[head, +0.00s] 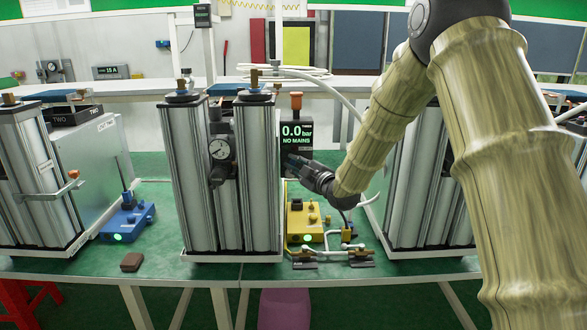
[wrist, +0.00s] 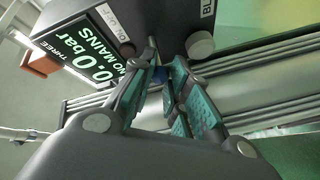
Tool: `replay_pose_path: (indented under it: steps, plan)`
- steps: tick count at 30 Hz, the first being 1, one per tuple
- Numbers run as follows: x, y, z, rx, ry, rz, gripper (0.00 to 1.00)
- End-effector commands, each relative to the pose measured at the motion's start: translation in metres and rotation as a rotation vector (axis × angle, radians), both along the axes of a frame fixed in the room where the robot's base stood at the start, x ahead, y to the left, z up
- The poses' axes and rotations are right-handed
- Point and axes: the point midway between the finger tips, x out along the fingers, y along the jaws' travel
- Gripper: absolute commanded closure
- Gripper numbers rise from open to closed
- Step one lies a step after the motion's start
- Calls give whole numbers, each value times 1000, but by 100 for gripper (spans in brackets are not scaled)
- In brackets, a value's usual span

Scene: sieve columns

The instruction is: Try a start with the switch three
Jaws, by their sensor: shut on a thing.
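The control box marked THREE (wrist: 110,28) fills the top of the wrist view. Its screen (wrist: 88,62) reads 0.0 bar and NO MAINS; the same screen (head: 296,136) shows in the head view, beside the middle pair of columns. My gripper (head: 291,163) is at the lower part of this box. In the wrist view, my gripper (wrist: 158,70) has its teal-padded fingers closed on a small part below the ON/OFF label, switch three. A bit of blue (wrist: 159,73) shows between the fingers. The switch is mostly hidden, so its position cannot be told.
Silver columns (head: 190,180) with a gauge (head: 219,149) stand left of my gripper. A yellow box (head: 305,221) with a lit green lamp is below it. Further columns (head: 410,200) stand right, behind my arm. A blue box (head: 127,221) and brown block (head: 132,262) are left.

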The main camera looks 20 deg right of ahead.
Motion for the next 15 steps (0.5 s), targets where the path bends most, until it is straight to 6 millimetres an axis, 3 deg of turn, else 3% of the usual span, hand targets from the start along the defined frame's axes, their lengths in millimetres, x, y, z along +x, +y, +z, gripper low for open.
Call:
replay_pose_path:
  steps: [15]
  plan:
    - [-3,-22,-1,-2,0,333,100]
